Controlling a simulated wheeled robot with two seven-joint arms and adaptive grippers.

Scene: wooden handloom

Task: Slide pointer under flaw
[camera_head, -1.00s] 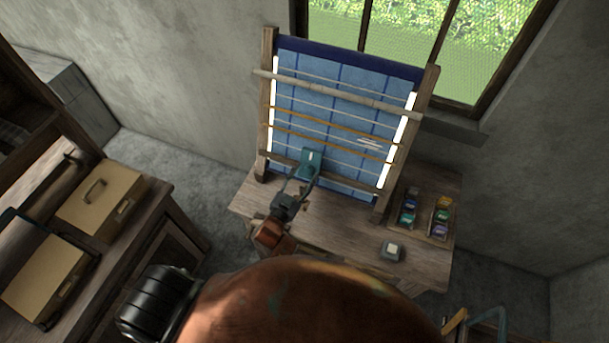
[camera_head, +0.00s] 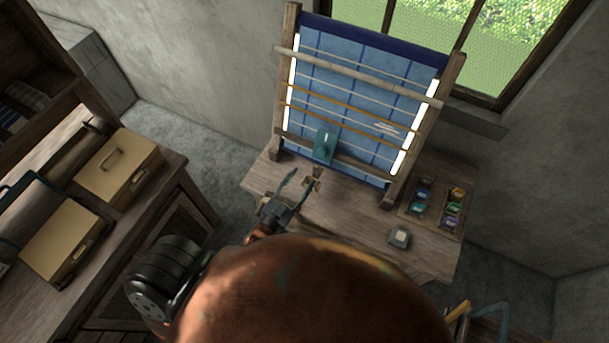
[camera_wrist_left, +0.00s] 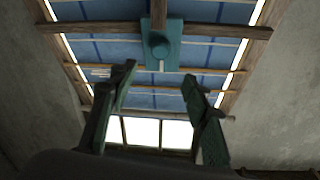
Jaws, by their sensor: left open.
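The pointer is a teal plate with a knob (camera_head: 324,145), seated on the loom's lower wooden bar, left of centre. It also shows at the top middle of the left wrist view (camera_wrist_left: 160,46). The flaw is a patch of pale streaks (camera_head: 387,128) on the blue cloth, to the right of the pointer and higher; it shows at the left in the left wrist view (camera_wrist_left: 99,72). My left gripper (camera_head: 304,177) is open and empty, in front of and below the pointer, apart from it. Its two fingers (camera_wrist_left: 160,74) stand wide apart. My right gripper is not in view.
The wooden loom frame (camera_head: 442,100) stands on a table (camera_head: 350,215). A tray of coloured spools (camera_head: 437,208) and a small grey block (camera_head: 399,239) lie at the right. A cabinet with tan boxes (camera_head: 117,163) stands at the left.

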